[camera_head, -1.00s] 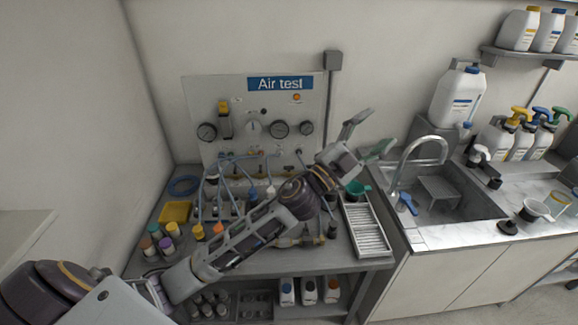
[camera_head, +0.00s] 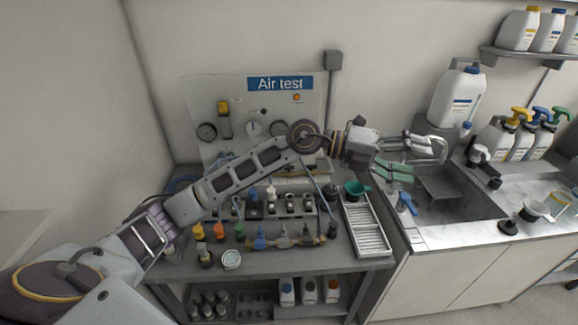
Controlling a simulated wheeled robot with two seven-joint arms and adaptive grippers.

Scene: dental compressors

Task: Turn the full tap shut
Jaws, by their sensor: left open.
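My left gripper (camera_head: 412,158) reaches in from the left, across the bench, and is open and empty. Its grey and green fingers point right, over the left part of the sink. They hide most of the curved sink tap, whose bent spout (camera_head: 438,146) shows just beyond the fingertips; I cannot tell whether they touch. A blue lever-like piece (camera_head: 407,203) shows at the sink's left rim, below the fingers. On the bench, a brass pipe with small valves (camera_head: 284,237) lies near the front; one has a blue handle. I cannot tell which tap is full. My right gripper is not in view.
The Air test panel (camera_head: 215,95) with gauges stands behind the bench. A slatted white tray (camera_head: 366,232) and a green funnel (camera_head: 355,189) are left of the sink. A white canister (camera_head: 457,98) stands behind the sink.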

